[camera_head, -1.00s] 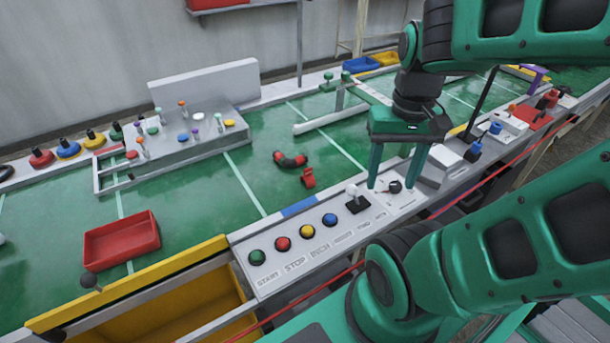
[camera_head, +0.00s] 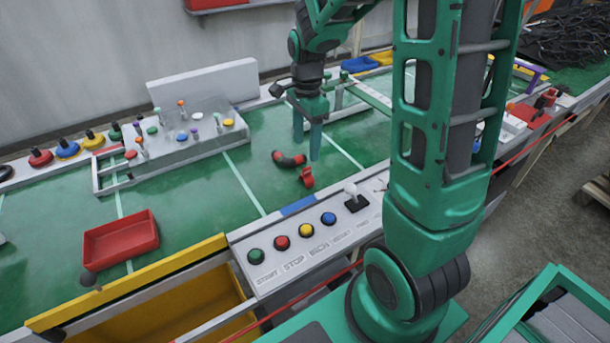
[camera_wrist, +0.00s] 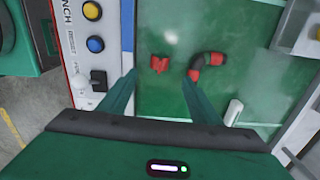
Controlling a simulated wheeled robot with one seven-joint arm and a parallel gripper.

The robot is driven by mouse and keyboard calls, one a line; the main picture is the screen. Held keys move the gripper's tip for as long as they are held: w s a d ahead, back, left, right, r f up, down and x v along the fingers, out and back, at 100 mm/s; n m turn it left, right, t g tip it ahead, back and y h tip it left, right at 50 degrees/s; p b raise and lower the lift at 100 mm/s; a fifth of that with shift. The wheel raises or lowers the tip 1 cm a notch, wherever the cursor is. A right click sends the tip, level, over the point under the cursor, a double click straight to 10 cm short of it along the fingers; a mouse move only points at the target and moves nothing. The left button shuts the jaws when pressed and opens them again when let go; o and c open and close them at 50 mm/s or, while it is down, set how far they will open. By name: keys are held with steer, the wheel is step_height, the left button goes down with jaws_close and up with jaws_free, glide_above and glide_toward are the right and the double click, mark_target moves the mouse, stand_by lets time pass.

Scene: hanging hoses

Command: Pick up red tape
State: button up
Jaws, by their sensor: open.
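A small red piece (camera_head: 307,177), which looks like the red tape, lies on the green table top. A curved black hose with red ends (camera_head: 289,159) lies just behind and to its left. In the wrist view the red piece (camera_wrist: 159,64) shows between my fingertips, and the black hose (camera_wrist: 207,66) lies just right of the right fingertip. My gripper (camera_head: 307,149) is open and points down above the table, over the area of these two things. It holds nothing. The gap between the fingertips and the table is hard to judge.
A panel with coloured buttons and a joystick (camera_head: 351,190) runs along the table's front edge. A red tray (camera_head: 121,240) stands at left. A grey box with small pegs (camera_head: 190,137) is behind. Open green surface lies left of the hose.

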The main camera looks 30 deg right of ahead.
mark_target(306, 175)
step_height(306, 175, down, 11)
steer(key=shift+d+r, duration=0.1)
steer(key=shift+r, duration=0.1)
steer(key=c, duration=1.1)
